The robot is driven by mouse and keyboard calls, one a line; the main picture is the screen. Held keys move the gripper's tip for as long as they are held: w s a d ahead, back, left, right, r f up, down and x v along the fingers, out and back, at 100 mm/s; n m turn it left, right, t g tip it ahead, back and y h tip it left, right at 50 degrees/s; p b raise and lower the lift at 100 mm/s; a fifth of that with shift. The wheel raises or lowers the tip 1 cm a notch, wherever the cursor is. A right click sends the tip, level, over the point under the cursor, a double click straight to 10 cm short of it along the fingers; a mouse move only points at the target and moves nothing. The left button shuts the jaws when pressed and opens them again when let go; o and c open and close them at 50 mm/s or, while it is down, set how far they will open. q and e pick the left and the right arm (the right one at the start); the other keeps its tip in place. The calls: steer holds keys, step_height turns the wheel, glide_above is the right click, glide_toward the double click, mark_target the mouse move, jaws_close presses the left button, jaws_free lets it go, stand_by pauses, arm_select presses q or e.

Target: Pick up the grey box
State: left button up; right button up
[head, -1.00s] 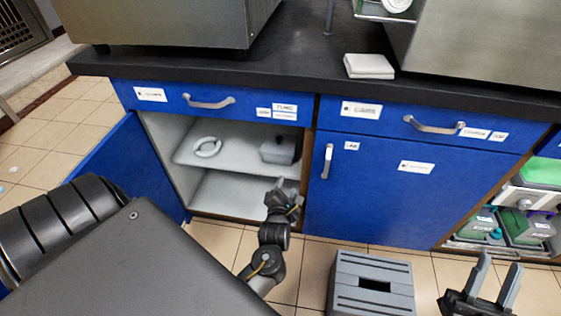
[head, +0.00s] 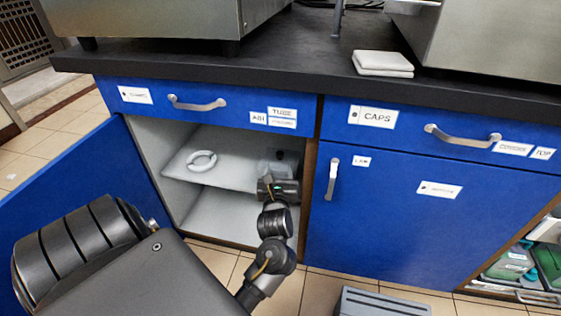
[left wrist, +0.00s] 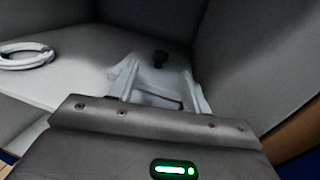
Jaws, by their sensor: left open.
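The grey box (head: 286,155) stands on the upper shelf of the open cabinet, toward its right side. In the head view my left gripper (head: 277,172) is in front of it and hides much of it. In the left wrist view the box, pale with a dark knob on top (left wrist: 160,58), lies straight ahead. The fingers of my left gripper (left wrist: 160,88) are open and point at it, one on each side of its near part. I cannot tell whether they touch it. My right gripper is out of view.
A white ring (head: 202,161) lies on the shelf (head: 225,175) left of the box. The open blue door (head: 75,185) is at the left, and the cabinet's right wall is close to the gripper. A grey stool-like block (head: 385,303) stands on the floor.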

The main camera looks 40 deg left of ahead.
mark_target(280, 158)
arm_select(q)
steer(key=shift+f+b+x, duration=0.25)
steer(key=shift+b+x, duration=0.15)
steer(key=shift+x, duration=0.75)
steer(key=shift+f+b+x, duration=0.2)
steer(key=shift+b+x, duration=0.2)
steer(key=shift+x, duration=0.8)
steer(key=shift+w+a+r, duration=0.1)
steer(key=shift+w+a, duration=0.2)
steer(key=shift+w, duration=0.1)
jaws_close()
